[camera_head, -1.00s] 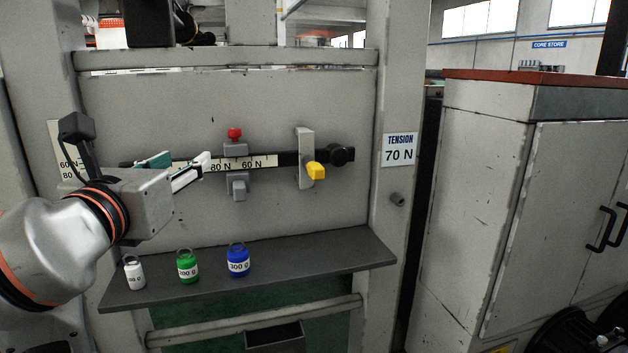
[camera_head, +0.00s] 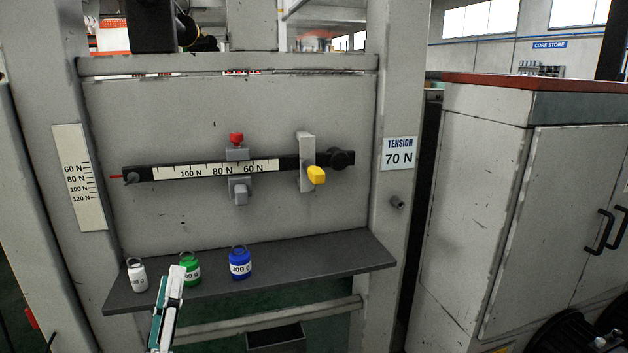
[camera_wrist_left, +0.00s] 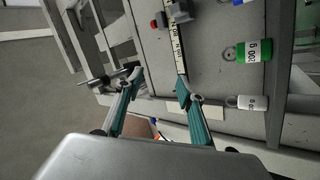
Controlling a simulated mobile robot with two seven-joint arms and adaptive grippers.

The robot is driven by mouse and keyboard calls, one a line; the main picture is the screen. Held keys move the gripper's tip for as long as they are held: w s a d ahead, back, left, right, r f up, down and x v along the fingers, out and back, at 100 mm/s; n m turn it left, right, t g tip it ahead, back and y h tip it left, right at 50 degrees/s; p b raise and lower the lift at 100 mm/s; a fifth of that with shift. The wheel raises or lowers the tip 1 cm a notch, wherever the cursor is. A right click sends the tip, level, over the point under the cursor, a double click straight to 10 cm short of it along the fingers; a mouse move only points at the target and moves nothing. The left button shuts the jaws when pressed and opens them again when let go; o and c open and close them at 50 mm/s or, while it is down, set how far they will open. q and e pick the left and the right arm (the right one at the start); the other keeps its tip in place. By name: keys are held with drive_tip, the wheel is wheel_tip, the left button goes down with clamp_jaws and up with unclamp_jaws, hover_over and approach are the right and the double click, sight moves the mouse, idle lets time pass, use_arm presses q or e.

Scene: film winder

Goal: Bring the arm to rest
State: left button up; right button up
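The black beam arm (camera_head: 290,163) with its white scale strip lies nearly level, its left end slightly lower. Its red pointer (camera_head: 116,177) is near 80 N on the upright scale plate (camera_head: 79,200). The grey sliding weight (camera_head: 239,190) with a red knob (camera_head: 236,139) sits on the beam between the 80 N and 60 N marks. A yellow handle (camera_head: 316,175) is by the grey bracket (camera_head: 306,145). My left gripper (camera_head: 168,305) is low, in front of the shelf, apart from the beam. The left wrist view shows its fingers (camera_wrist_left: 157,88) apart and empty. My right gripper is not in view.
A dark shelf (camera_head: 330,258) below the beam bears white (camera_head: 137,278), green (camera_head: 191,270) and blue (camera_head: 240,265) weights. My left gripper partly covers the green one. A sign (camera_head: 399,153) reads TENSION 70 N. A grey cabinet (camera_head: 480,190) stands at the right.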

use_arm(q)
drive_tip(key=s+d+f+m+g+h, duration=0.2)
drive_tip(key=f+m, duration=0.2)
drive_tip(key=f, duration=0.4)
drive_tip(key=s+d+f+m+g+h, duration=0.1)
drive_tip(key=d+f+m+g+h, duration=0.15)
drive_tip(key=f, duration=0.45)
drive_tip(key=s+d+f+m+g+h, duration=0.25)
drive_tip(key=f+m, duration=0.25)
drive_tip(key=f, duration=0.3)
drive_tip(key=s+a+f+m+g+y, duration=0.1)
drive_tip(key=s+f+m+g, duration=0.1)
drive_tip(key=s+f, duration=0.4)
drive_tip(key=s+a+f+m+g+y, duration=0.1)
drive_tip(key=s+f+g, duration=0.4)
drive_tip(key=f, duration=0.9)
drive_tip(key=shift+s+a+f+m+y, duration=0.3)
drive_tip(key=shift+s+m+y, duration=0.3)
drive_tip(key=shift+s+m, duration=0.4)
drive_tip(key=shift+o, duration=0.3)
drive_tip(key=shift+r, duration=0.1)
